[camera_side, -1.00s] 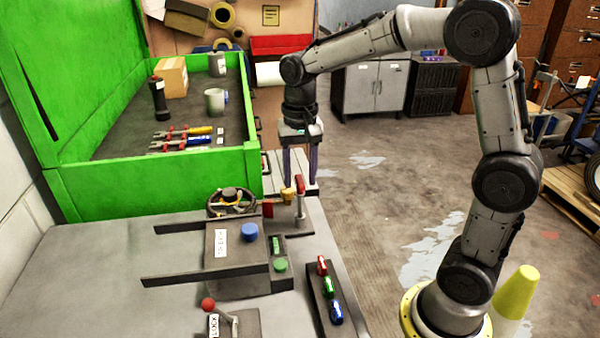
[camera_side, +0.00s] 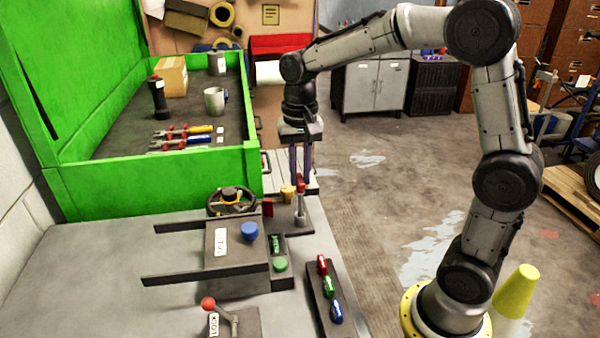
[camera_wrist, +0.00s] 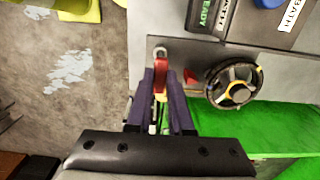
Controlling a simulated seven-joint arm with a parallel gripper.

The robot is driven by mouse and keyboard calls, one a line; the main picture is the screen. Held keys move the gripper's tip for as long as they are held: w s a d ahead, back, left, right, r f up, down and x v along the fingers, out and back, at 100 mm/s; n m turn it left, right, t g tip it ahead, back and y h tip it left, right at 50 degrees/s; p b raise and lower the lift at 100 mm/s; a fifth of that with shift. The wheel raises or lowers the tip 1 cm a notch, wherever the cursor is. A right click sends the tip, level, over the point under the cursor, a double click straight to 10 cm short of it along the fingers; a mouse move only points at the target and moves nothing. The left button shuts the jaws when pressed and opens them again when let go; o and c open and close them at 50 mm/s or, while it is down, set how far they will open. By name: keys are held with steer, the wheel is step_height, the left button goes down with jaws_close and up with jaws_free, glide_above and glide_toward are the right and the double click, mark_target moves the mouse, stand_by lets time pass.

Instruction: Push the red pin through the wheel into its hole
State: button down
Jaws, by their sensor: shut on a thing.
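The red-topped piece (camera_side: 301,187), which I take for the red pin, stands upright over a grey metal post at the bench's far right corner. My gripper (camera_side: 301,182) points down over it, its purple fingers shut on the red part. The wrist view shows the red piece (camera_wrist: 160,84) between my fingers (camera_wrist: 160,92). The dark spoked wheel (camera_side: 231,201) with a yellow-orange pointer lies to the left of it, apart; the wheel (camera_wrist: 234,85) also shows in the wrist view. The hole cannot be made out.
A small red flag (camera_side: 267,207) and a yellow piece (camera_side: 288,192) stand between wheel and post. Dark rails (camera_side: 205,275), blue and green buttons (camera_side: 250,231) and a red-knobbed lever (camera_side: 208,303) are nearer. A green-walled bin (camera_side: 155,190) stands behind.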

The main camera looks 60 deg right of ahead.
steer(key=shift+r, duration=2.95)
